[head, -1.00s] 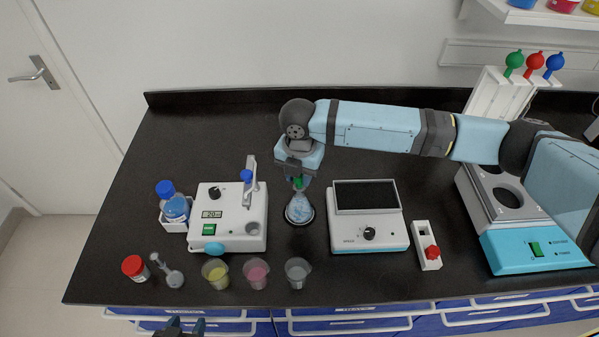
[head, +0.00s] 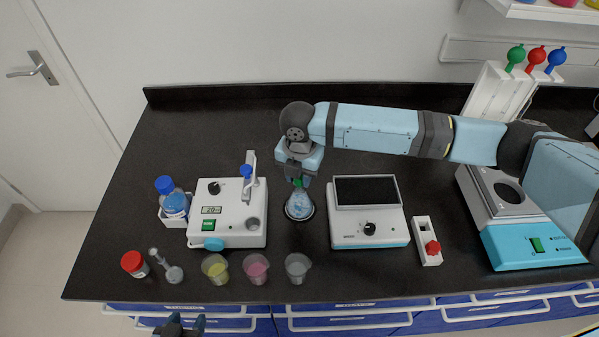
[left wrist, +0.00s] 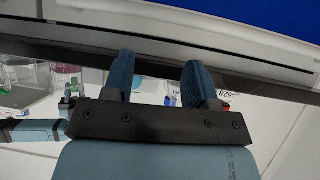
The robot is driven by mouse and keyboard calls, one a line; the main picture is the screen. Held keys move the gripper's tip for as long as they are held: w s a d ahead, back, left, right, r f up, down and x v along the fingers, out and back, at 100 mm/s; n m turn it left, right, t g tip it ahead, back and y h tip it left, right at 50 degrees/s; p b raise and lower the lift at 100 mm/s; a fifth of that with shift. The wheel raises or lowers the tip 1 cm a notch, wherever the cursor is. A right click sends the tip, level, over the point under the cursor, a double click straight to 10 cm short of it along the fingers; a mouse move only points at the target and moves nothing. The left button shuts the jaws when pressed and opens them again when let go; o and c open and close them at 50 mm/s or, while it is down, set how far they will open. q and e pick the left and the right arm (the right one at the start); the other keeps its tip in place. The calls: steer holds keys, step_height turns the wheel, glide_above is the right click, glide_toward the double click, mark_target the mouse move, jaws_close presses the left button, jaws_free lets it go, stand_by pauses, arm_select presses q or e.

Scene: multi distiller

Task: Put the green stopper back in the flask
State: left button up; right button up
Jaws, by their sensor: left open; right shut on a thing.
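The flask (head: 299,204) is a conical glass vessel standing on a dark round base on the bench, between two white devices. The green stopper (head: 298,182) is at the top of the flask's neck. My right gripper (head: 298,180) is above the flask, pointing down, and is shut on the green stopper. Whether the stopper is fully seated in the neck is too small to tell. My left gripper (head: 181,323) is low in front of the bench edge, open and empty. Its two fingers also show apart in the left wrist view (left wrist: 161,80).
A white device with a dial (head: 228,226) stands left of the flask, and one with a dark plate (head: 369,228) right. Yellow (head: 215,268), pink (head: 256,268) and clear (head: 298,267) beakers stand in front. A red-capped jar (head: 134,264) is front left. Bench behind the left device is clear.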

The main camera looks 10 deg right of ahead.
steer(key=shift+f, duration=0.2)
steer(key=o, duration=1)
steer(key=shift+c, duration=0.2)
step_height(320, 180, up, 14)
steer(key=b, duration=0.1)
steer(key=shift+f, duration=0.1)
